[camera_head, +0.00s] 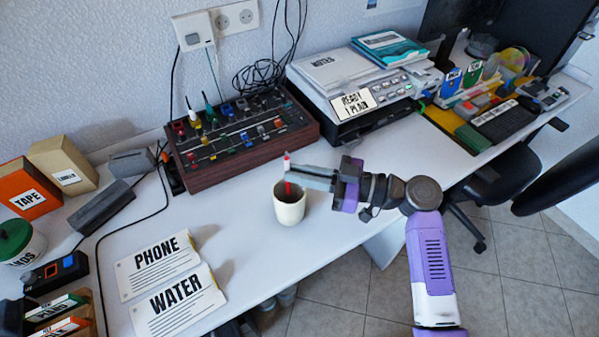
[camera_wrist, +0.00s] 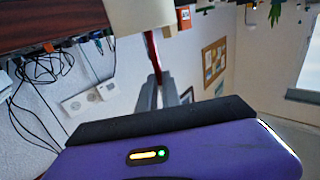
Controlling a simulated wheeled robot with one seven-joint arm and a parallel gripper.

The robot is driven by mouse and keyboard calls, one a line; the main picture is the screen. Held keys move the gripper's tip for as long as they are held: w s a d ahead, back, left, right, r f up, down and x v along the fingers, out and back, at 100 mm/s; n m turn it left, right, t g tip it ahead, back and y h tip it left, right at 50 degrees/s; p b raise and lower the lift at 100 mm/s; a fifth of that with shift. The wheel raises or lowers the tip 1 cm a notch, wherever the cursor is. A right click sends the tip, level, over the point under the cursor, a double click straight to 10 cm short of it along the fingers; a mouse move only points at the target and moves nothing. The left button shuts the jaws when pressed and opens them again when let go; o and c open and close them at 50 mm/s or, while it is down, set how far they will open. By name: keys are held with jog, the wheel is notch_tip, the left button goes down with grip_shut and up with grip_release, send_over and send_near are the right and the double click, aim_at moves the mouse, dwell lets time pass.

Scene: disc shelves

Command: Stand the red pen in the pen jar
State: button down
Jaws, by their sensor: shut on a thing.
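The cream pen jar (camera_head: 289,210) stands upright on the white desk near its front edge. My gripper (camera_head: 290,172) reaches in from the right, with its fingertips just above the jar's mouth. It is shut on the red pen (camera_head: 287,187), which is nearly upright. The pen's top shows above the fingers, and its lower part passes down into the jar's opening; its lower end is hidden. In the wrist view the red pen (camera_wrist: 151,52) runs from between my fingers (camera_wrist: 160,95) to the cream jar (camera_wrist: 140,14).
A mixer panel (camera_head: 240,140) with knobs lies behind the jar. A printer (camera_head: 350,90) stands at the back right. Cards marked PHONE (camera_head: 157,265) and WATER (camera_head: 178,305) lie at the front left. The desk around the jar is clear.

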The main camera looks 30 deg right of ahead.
jog(key=shift+f+b, duration=2.35)
jog(key=c, duration=1.5)
grip_release()
jog(key=shift+o, duration=0.2)
jog(key=v, duration=0.7)
jog(key=shift+s+d+b, duration=0.3)
jog(key=shift+d+b, duration=0.05)
jog(key=shift+b, duration=0.05)
